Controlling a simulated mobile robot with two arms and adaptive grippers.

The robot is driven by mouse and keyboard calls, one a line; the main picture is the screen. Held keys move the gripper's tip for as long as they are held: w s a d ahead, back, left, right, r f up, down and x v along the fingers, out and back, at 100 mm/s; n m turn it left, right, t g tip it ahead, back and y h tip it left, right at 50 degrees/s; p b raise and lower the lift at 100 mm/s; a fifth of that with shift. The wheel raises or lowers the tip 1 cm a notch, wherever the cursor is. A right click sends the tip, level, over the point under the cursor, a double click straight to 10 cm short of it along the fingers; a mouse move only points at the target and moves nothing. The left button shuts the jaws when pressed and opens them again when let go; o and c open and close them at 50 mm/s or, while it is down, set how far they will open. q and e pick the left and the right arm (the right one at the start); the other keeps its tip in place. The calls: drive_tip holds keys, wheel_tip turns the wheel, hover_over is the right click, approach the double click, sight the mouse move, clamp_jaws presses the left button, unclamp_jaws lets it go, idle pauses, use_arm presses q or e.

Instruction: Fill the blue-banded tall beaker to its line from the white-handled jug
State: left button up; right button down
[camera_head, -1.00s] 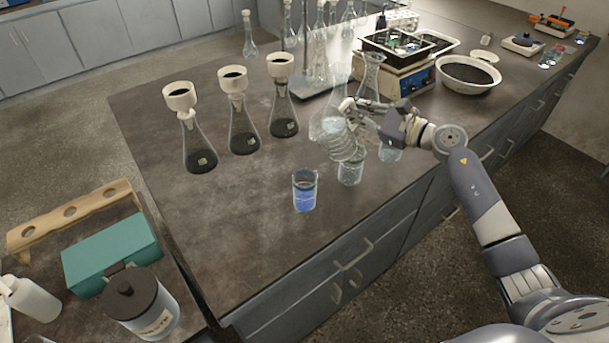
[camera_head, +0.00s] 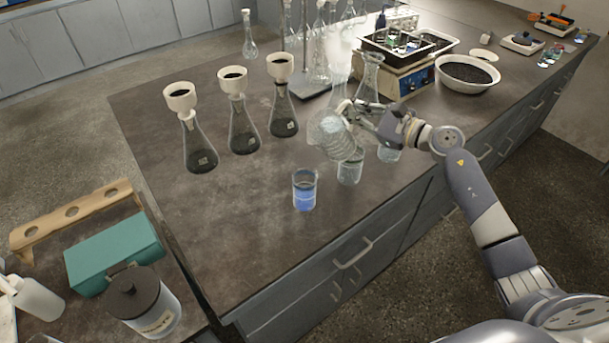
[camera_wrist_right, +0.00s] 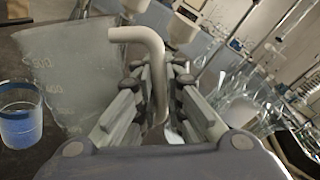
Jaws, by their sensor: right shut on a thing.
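The white-handled jug (camera_head: 330,138) is clear with a ribbed-looking body and hangs tilted above the bench. My right gripper (camera_head: 358,114) is shut on it. In the right wrist view, the pale bent handle (camera_wrist_right: 152,60) lies between the fingers of my gripper (camera_wrist_right: 155,100), and the jug's graduated wall (camera_wrist_right: 68,75) is to the left. A beaker with blue in its lower part (camera_head: 305,192) stands upright on the bench, left of and nearer than the jug. It also shows at the left of the right wrist view (camera_wrist_right: 20,115). My left gripper is not in view.
Two clear beakers stand close to the jug, one just below it (camera_head: 350,170) and one farther right (camera_head: 389,153). Several funnel-topped flasks (camera_head: 243,135) stand behind to the left. The bench (camera_head: 250,225) is clear left of the blue beaker.

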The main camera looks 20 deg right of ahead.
drive_tip(key=shift+s+a+r+n+p, duration=0.25)
drive_tip(key=shift+a+n+p, duration=0.15)
drive_tip(key=shift+p, duration=0.2)
idle(0.8)
drive_tip(key=shift+a+r+n+p, duration=0.25)
drive_tip(key=shift+r+p, duration=0.2)
drive_tip(key=shift+p, duration=0.25)
idle(1.7)
drive_tip(key=shift+d+f+b, duration=0.1)
drive_tip(key=shift+f+b, duration=0.2)
drive_tip(key=shift+b, duration=0.05)
drive_tip(key=f+b, duration=0.1)
drive_tip(key=m+b, duration=0.1)
drive_tip(key=b, duration=0.1)
drive_tip(key=shift+w+d+f, duration=0.15)
drive_tip(key=shift+d+f, duration=0.2)
drive_tip(key=shift+d, duration=0.05)
drive_tip(key=s+d+f+m+t+h+b, duration=0.1)
drive_tip(key=d+f+m+t+h+b, duration=0.1)
drive_tip(key=d+m, duration=0.4)
drive_tip(key=shift+s+f+m+b, duration=0.2)
drive_tip(key=shift+s+m+b, duration=0.2)
drive_tip(key=shift+m, duration=1.05)
drive_tip(key=shift+w+r, duration=0.1)
